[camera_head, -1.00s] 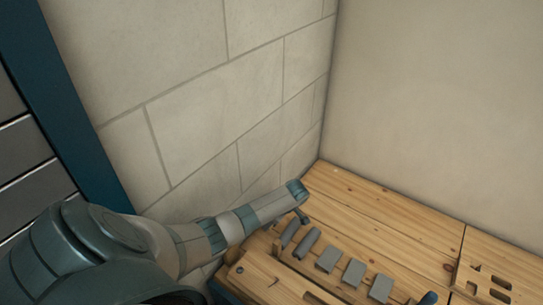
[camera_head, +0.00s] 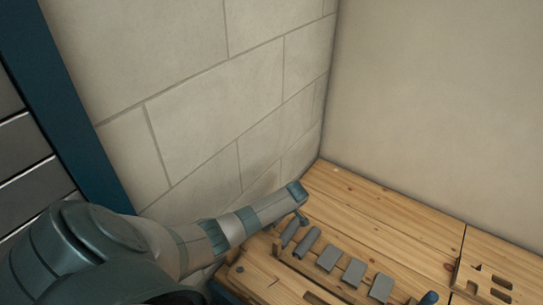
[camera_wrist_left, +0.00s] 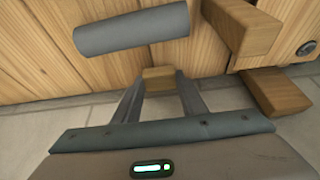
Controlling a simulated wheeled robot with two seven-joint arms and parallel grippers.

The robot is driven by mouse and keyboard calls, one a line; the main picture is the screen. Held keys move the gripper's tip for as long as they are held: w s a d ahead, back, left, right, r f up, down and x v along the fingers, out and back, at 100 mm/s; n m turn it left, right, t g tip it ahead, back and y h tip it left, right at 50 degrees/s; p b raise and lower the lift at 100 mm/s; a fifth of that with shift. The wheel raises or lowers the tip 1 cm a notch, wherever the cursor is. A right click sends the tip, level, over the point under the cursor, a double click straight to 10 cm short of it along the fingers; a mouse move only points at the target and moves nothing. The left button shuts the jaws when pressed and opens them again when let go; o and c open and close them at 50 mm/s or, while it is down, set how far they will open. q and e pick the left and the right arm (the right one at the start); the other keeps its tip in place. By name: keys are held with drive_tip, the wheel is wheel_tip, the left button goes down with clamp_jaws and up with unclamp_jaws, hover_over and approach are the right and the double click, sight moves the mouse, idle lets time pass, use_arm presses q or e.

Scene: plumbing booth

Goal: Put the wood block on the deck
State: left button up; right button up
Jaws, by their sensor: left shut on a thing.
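The wood block (camera_wrist_left: 158,77) is a small light-brown piece between the fingertips of my left gripper (camera_wrist_left: 158,92) in the left wrist view. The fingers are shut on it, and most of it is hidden. In the head view my left gripper (camera_head: 302,218) is small and partly hidden at the end of my left arm, by the left edge of the bench; the block cannot be made out there. The deck is taken as the plank bench top (camera_head: 370,222), which also shows in the wrist view (camera_wrist_left: 38,52). Whether the block touches it is unclear. My right gripper is not in view.
Several grey pieces stand in a row on the bench, including a grey cylinder (camera_wrist_left: 130,28) close to my left gripper. A wooden bar (camera_wrist_left: 242,30) and another wooden piece (camera_wrist_left: 275,92) lie right of the gripper. A block wall (camera_head: 215,110) rises close behind the arm.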

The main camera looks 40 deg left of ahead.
use_arm(q)
drive_tip(key=shift+f+b, duration=0.4)
drive_tip(key=shift+f, duration=0.55)
drive_tip(key=shift+p, duration=0.35)
drive_tip(key=shift+f, duration=0.25)
idle(0.8)
drive_tip(key=o, duration=1.1)
